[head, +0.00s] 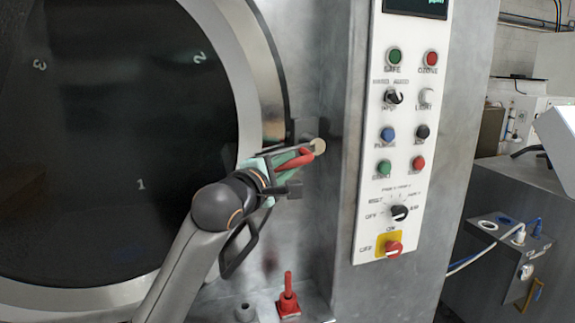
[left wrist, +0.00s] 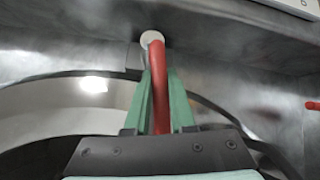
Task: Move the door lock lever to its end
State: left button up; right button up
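The door lock lever (head: 306,157) is a red bar with a pale round end, on the metal front just right of the round washer door. In the left wrist view the red lever (left wrist: 158,75) runs from its pale round end back between the green fingers. My left gripper (head: 290,162) reaches it from the lower left. Its fingers (left wrist: 161,88) lie close along both sides of the lever and appear closed on it. My right gripper is in neither view.
The round dark glass door (head: 110,130) with its metal rim fills the left. A white control panel (head: 400,170) with buttons and knobs stands to the right. A red upright handle (head: 288,300) is on the ledge below my gripper.

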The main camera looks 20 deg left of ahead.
pick_arm(q)
grip_shut()
dwell(0.9)
